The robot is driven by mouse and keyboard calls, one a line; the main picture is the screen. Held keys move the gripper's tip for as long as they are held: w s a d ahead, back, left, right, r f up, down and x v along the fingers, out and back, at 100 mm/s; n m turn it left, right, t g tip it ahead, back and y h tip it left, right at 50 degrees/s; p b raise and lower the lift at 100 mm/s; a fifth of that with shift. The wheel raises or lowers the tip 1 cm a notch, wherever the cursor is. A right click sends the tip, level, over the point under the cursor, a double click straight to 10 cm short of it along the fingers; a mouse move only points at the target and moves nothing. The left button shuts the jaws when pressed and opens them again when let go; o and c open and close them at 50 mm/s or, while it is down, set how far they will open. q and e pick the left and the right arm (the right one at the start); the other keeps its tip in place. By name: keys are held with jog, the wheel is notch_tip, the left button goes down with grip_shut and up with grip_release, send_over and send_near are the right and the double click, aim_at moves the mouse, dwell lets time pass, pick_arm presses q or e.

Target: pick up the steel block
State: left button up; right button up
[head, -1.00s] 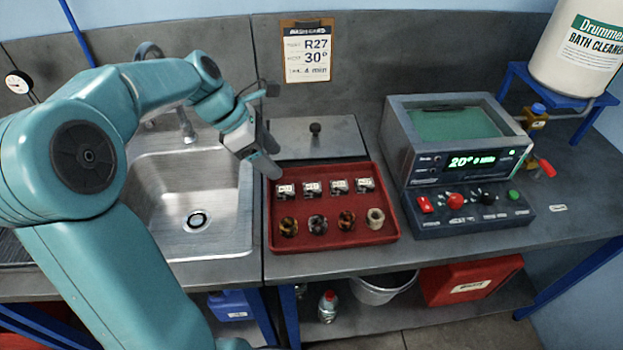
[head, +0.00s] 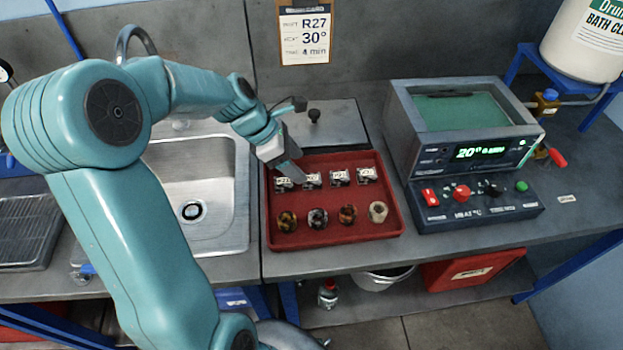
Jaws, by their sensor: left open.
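A red tray (head: 340,240) on the bench holds a back row of small pieces with white labels and a front row of small round pieces. In the front row, a dark grey, metallic-looking piece (head: 317,218) stands second from the left. A brownish piece (head: 287,222) is to its left and a coppery piece (head: 347,215) to its right. I cannot tell which piece is the steel block. My left gripper (head: 287,166) is open above the tray's back left corner, near the leftmost labelled pieces. Its jaw gap is hard to see. My right gripper is not in view.
A steel sink (head: 205,230) lies left of the tray, under my left arm. A grey lidded plate with a knob (head: 314,116) is behind the tray. A bath unit with a lit display (head: 480,153) stands to the right. Bare bench lies in front of the tray.

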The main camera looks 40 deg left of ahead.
aim_at(312, 178)
pick_arm(q)
jog(key=shift+w+d+f, duration=0.1)
jog(key=shift+w+f, duration=0.1)
jog(key=shift+f, duration=0.2)
jog(key=shift+d+f, duration=0.15)
jog(key=shift+d, duration=0.05)
jog(key=x, duration=0.5)
jog(key=shift+w+a, duration=0.15)
jog(key=shift+a, duration=0.05)
jog(key=shift+d, duration=0.1)
grip_shut()
notch_tip(312, 178, up, 20)
jog(key=p, duration=0.2)
